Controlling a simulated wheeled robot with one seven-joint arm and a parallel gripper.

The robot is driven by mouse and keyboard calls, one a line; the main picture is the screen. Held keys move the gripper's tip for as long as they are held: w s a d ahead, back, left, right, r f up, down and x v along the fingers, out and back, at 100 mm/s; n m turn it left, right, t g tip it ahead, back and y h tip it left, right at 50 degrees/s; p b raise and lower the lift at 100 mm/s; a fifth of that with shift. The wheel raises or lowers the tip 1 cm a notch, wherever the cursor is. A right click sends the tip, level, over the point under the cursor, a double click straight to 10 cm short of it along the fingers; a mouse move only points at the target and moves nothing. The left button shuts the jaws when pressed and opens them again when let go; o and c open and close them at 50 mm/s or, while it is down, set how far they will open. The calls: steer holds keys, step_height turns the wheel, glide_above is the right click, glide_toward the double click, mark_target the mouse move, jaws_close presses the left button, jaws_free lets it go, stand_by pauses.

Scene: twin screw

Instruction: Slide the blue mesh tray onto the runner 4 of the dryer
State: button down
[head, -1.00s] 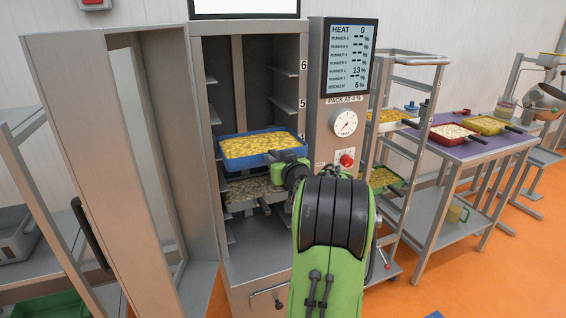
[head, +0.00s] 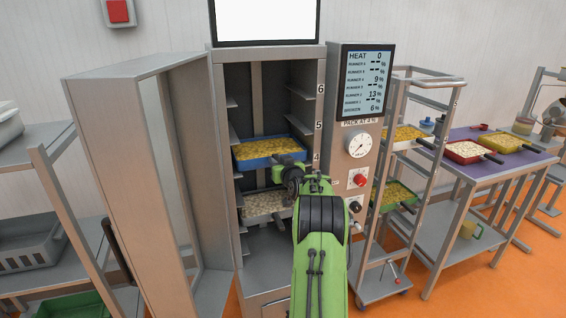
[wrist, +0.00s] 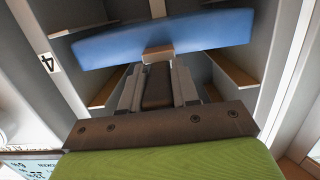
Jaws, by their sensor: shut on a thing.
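The blue mesh tray (head: 268,160), filled with yellow pieces, is inside the open dryer (head: 226,203), level with about the number 4 mark. In the wrist view the tray's blue wall (wrist: 165,38) spans the bay, with its dark handle between my fingers. My gripper (head: 292,174) is shut on that handle at the tray's front; the arm partly hides the contact in the head view. The number 4 label (wrist: 47,62) shows at left in the wrist view, with ledges on both sides. Whether the tray rests fully on the ledges I cannot tell.
A tray of pale pieces (head: 264,206) sits lower in the dryer. The dryer door (head: 150,180) stands open at left. The control panel (head: 358,150) is close at right. A rack (head: 410,180) and a purple-topped table (head: 465,140) with trays stand further right.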

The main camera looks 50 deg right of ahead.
steer(key=shift+w+d+r+p, duration=0.2)
steer(key=shift+w+d+p, duration=0.15)
steer(key=shift+w, duration=0.35)
steer(key=shift+f+b, duration=0.55)
steer(key=shift+b, duration=0.05)
stand_by(0.4)
steer(key=c, duration=0.8)
jaws_free()
steer(key=shift+s, duration=0.1)
steer(key=shift+o, duration=0.2)
steer(key=shift+f, duration=0.25)
steer(key=b+v, duration=0.2)
steer(key=v, duration=1.3)
steer(key=shift+s+a+r, duration=0.2)
steer(key=shift+s, duration=0.15)
